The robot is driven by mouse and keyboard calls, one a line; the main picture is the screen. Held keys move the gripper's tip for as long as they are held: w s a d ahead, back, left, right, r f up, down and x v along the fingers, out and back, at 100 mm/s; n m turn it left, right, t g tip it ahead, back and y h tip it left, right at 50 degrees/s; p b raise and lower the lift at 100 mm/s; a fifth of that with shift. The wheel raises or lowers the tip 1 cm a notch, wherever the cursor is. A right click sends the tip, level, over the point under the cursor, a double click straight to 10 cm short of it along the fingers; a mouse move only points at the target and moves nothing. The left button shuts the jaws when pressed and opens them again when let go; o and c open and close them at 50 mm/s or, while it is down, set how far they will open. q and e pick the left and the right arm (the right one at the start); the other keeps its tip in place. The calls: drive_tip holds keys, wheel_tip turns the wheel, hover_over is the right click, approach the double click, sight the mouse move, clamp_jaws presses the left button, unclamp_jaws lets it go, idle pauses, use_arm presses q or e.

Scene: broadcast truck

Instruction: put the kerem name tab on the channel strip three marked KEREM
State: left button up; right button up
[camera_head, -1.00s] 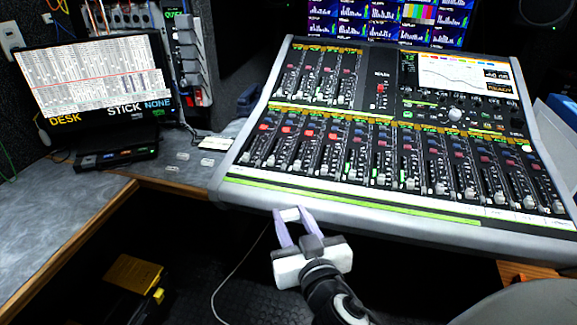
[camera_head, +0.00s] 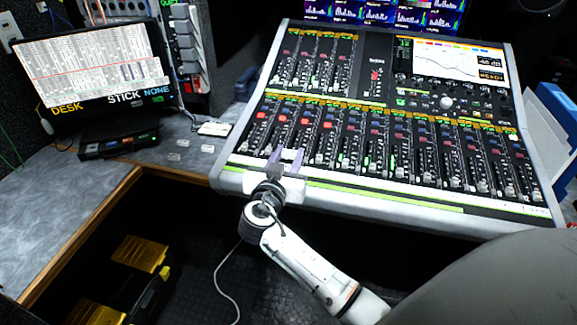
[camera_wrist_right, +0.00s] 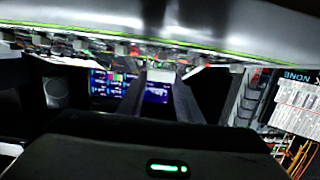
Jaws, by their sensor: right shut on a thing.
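My right gripper (camera_head: 285,157) is over the left part of the mixing console's front edge, its fingers pointing up toward the lower faders. In the right wrist view, a small pale tab (camera_wrist_right: 161,75) sits between its fingertips, and the gripper is shut on it. The tab's lettering cannot be read. The mixing console (camera_head: 232,180) has a lower row of channel strips. The fingertips overlap strips near the left of that row. I cannot read a KEREM marking or tell whether the tab touches the console. My left gripper is not in view.
Several small pale tabs (camera_head: 207,149) lie apart on the grey desk (camera_head: 60,205) to the left. A monitor (camera_head: 95,70) stands behind them on a black unit (camera_head: 118,143). A yellow and black case (camera_head: 140,254) is on the floor below.

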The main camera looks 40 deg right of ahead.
sight(289, 167)
wheel_tip(289, 167, down, 4)
drive_tip(key=shift+r, duration=0.2)
drive_tip(key=o, duration=1)
drive_tip(key=shift+s, duration=0.1)
drive_tip(key=shift+b+v, duration=0.65)
drive_tip(key=shift+v, duration=3.05)
